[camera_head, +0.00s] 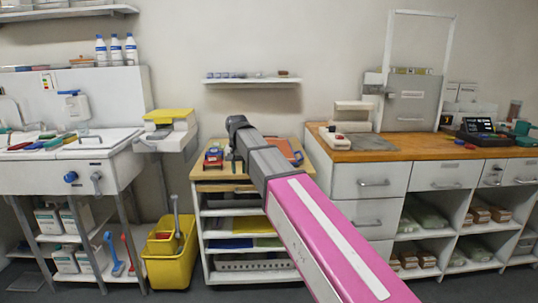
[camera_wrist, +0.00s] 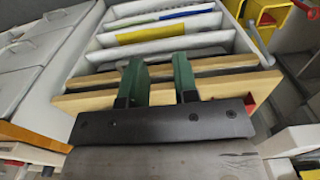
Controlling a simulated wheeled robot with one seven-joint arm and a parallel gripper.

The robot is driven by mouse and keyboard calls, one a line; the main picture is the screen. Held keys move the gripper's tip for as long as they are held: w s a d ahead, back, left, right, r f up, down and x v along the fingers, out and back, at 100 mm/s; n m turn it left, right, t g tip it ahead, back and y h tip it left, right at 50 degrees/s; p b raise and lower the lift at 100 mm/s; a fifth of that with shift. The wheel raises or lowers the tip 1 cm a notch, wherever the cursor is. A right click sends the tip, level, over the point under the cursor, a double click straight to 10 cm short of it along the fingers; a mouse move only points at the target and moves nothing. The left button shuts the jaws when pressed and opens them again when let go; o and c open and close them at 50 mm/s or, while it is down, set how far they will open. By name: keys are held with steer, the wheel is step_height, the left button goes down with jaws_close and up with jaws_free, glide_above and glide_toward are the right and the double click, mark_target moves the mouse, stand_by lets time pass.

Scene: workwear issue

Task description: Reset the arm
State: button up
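My arm (camera_head: 325,232), pink with a white stripe and grey joints, reaches from the lower right of the head view up toward the middle. Its dark far end (camera_head: 238,124) is above the small wood-topped cart. I cannot make out the gripper fingers in the head view. In the wrist view my gripper (camera_wrist: 160,78) shows two green fingers standing apart with nothing between them. The cart's wooden edge and shelves lie beyond the fingers. How near the fingers are to the cart is hard to tell.
The wood-topped cart (camera_head: 210,187) holds a few red tools. A yellow mop bucket (camera_head: 170,262) stands left of it. A wooden counter (camera_head: 440,150) with drawers is on the right, a white sink unit (camera_head: 90,150) on the left. A small wall shelf (camera_head: 250,81) hangs above.

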steer(key=s+d+f, duration=0.4)
steer(key=d+f, duration=1.1)
steer(key=f, duration=0.2)
steer(key=s+d+f, duration=1.3)
steer(key=d+f, duration=0.2)
steer(key=shift+d+f+m, duration=0.3)
steer(key=shift+d+f, duration=0.1)
